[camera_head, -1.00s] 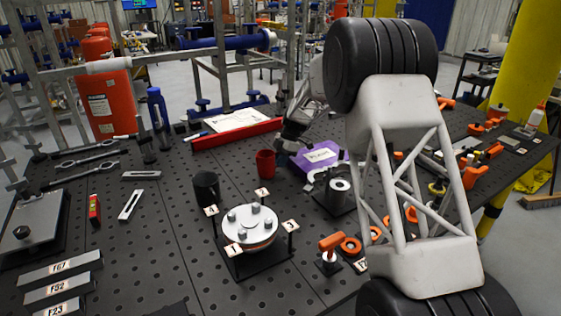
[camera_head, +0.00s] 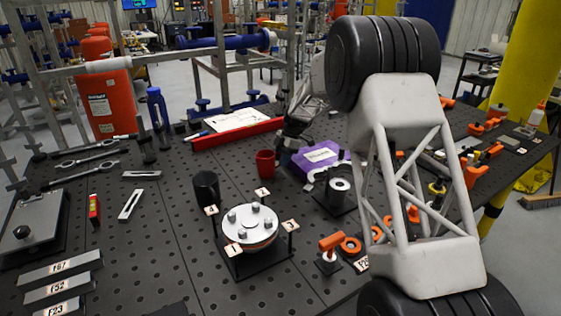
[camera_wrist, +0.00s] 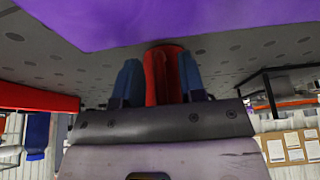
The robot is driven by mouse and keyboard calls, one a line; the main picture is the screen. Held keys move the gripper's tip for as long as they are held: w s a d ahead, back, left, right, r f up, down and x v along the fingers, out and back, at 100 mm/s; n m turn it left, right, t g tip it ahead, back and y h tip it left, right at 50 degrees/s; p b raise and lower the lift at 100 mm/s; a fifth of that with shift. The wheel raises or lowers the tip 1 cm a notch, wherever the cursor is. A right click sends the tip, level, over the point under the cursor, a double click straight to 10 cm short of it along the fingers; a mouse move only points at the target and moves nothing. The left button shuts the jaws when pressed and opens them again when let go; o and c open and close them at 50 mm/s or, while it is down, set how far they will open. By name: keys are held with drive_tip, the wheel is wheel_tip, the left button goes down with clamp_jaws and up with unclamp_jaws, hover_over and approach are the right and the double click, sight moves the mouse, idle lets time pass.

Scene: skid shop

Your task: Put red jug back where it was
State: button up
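The red jug (camera_head: 265,164) stands upright on the dark perforated table, right of a black cup. My gripper (camera_head: 283,155) is just behind and to the right of it, beside the purple box. In the wrist view, the two blue fingers of my gripper (camera_wrist: 160,80) are apart, and the red jug (camera_wrist: 162,72) shows in the gap between them. I see no finger closed around the jug in the head view. Whether a finger touches it cannot be told. My arm hides part of the table to the right.
The purple box (camera_head: 318,157) lies right of my gripper and fills the top of the wrist view (camera_wrist: 160,20). The black cup (camera_head: 206,187) and a round flange fixture (camera_head: 250,224) stand nearby. A red bar (camera_head: 237,134) lies behind.

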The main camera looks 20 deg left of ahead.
drive_tip(key=v, duration=1.1)
idle(0.5)
drive_tip(key=shift+d, duration=0.1)
drive_tip(key=s+d+r+m+t, duration=0.1)
drive_tip(key=s+d+r+m, duration=0.35)
drive_tip(key=s+d, duration=0.4)
drive_tip(key=s+d+r+m+t+h, duration=0.1)
drive_tip(key=s+d+r+m, duration=0.3)
drive_tip(key=s+d+r, duration=0.35)
drive_tip(key=s+d+r+m+t, duration=0.1)
drive_tip(key=s+d+r+m, duration=0.35)
drive_tip(key=s+d, duration=0.5)
drive_tip(key=s+d+f+m+t, duration=0.1)
drive_tip(key=s+d+f+m, duration=0.2)
drive_tip(key=s, duration=0.9)
drive_tip(key=s+d+f+m+t+h, duration=0.1)
drive_tip(key=s+d+m, duration=0.5)
drive_tip(key=s, duration=0.6)
drive_tip(key=s+d+f+m+h, duration=0.1)
drive_tip(key=s+d+f+m, duration=0.3)
drive_tip(key=s, duration=0.8)
drive_tip(key=shift+d+f+m+t, duration=0.4)
drive_tip(key=shift+d+m, duration=0.2)
drive_tip(key=shift+d, duration=0.1)
